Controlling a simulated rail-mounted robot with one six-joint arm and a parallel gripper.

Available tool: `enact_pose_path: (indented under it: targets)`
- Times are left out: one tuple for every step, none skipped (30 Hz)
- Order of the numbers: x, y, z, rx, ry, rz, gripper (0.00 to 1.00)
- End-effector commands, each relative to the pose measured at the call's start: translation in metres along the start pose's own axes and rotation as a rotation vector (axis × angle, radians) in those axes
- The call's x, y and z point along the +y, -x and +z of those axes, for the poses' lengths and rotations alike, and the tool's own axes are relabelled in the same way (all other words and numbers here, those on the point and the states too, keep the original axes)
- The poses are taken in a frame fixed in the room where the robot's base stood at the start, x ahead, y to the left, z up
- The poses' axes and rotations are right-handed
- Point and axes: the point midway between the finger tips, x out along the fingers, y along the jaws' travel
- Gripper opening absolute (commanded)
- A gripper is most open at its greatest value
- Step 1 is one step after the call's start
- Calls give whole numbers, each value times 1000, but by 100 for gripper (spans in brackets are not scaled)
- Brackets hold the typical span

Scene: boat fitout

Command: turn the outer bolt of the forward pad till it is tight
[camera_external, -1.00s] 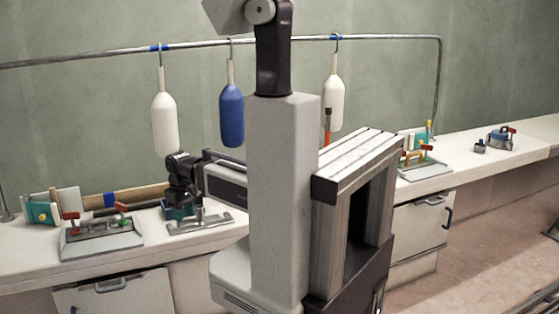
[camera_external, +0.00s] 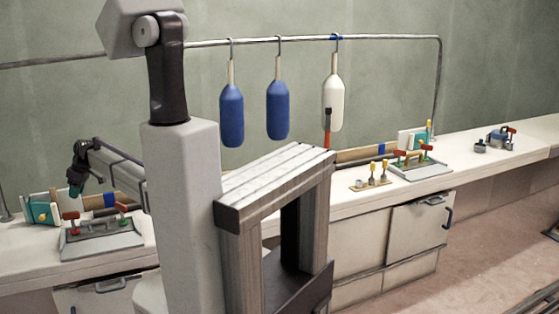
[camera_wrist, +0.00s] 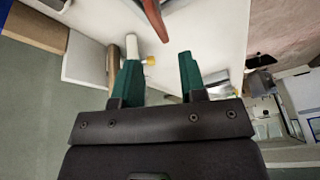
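My gripper (camera_external: 75,190) is at the far left in the external view, pointing down above the bench, near a grey tray-like pad (camera_external: 100,240) with two red-handled bolts. One red handle (camera_external: 70,215) is at the pad's left and another (camera_external: 121,208) at its right, above a green part. In the wrist view the two green fingers of my gripper (camera_wrist: 160,75) stand apart with nothing between them. A red-brown handle (camera_wrist: 153,18) shows beyond the fingertips. A similar pad (camera_external: 420,171) sits on the right bench. I cannot tell which pad is forward or how tight any bolt is.
A teal block (camera_external: 40,210) stands behind the left pad. A small wooden board (camera_external: 369,185) with yellow-topped pegs lies on the bench. Blue fenders (camera_external: 231,115) and a white fender (camera_external: 333,100) hang from a rail. A blue-grey device (camera_external: 497,138) sits far right.

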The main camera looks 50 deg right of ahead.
Motion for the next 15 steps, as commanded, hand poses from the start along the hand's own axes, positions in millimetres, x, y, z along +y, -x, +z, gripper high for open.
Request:
enact_pose_path:
  targets:
    - [6, -1, -9, 20, 76, -1, 38]
    - [5, 0, -10, 30, 117, 1, 38]
    - [3, 0, -9, 36, 160, 4, 38]
    - [3, 0, -9, 37, 183, 5, 38]
    - [3, 0, -9, 37, 199, 7, 38]
    - [2, 0, -9, 37, 210, 7, 38]
    - [2, 0, -8, 37, 213, 7, 38]
    - [2, 0, -8, 37, 213, 7, 38]
    - [2, -2, -8, 36, 213, 7, 38]
    - [2, -4, -8, 36, 212, 7, 38]
    - [2, -7, -8, 36, 212, 7, 38]
    - [2, -12, -7, 36, 212, 7, 38]
    - [3, -16, -7, 36, 211, 7, 38]
    - [3, -21, -7, 36, 211, 7, 38]
    - [3, -30, -6, 35, 211, 7, 38]
